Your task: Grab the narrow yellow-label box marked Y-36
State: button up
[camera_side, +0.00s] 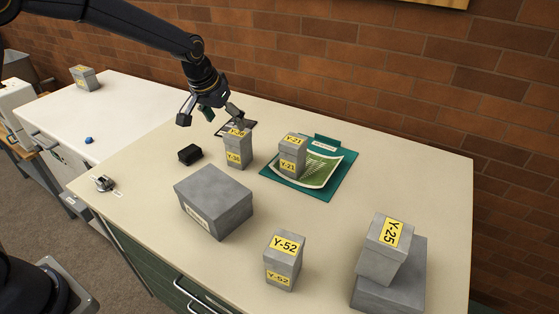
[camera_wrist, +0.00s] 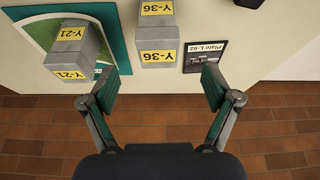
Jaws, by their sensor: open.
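The narrow grey box marked Y-36 (camera_side: 237,151) stands upright on the cream counter, with yellow labels on its top and side. In the wrist view the Y-36 box (camera_wrist: 158,42) is ahead of the fingers, between their lines but beyond the tips. My gripper (camera_side: 209,112) is open and empty, above and behind the box in the side view. In the wrist view my gripper (camera_wrist: 160,85) shows both fingers spread wide with nothing between them.
A Y-21 box (camera_side: 291,155) stands close by on a green folder (camera_side: 318,184); a dark plate card lies beside Y-36 (camera_wrist: 205,57). A black block (camera_side: 190,154), wide grey box (camera_side: 213,200), Y-52 box (camera_side: 283,261) and stacked Y-25 box (camera_side: 384,250) stand nearer. A brick wall (camera_side: 400,70) is behind.

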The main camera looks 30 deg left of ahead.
aim_at(235, 135)
jog(key=x, duration=0.9)
jog(key=shift+w+d+f, duration=0.1)
jog(key=shift+w+f, duration=0.2)
jog(key=shift+f, duration=0.05)
jog(key=shift+c, duration=0.4)
jog(key=shift+r, duration=0.1)
jog(key=c, duration=1.4)
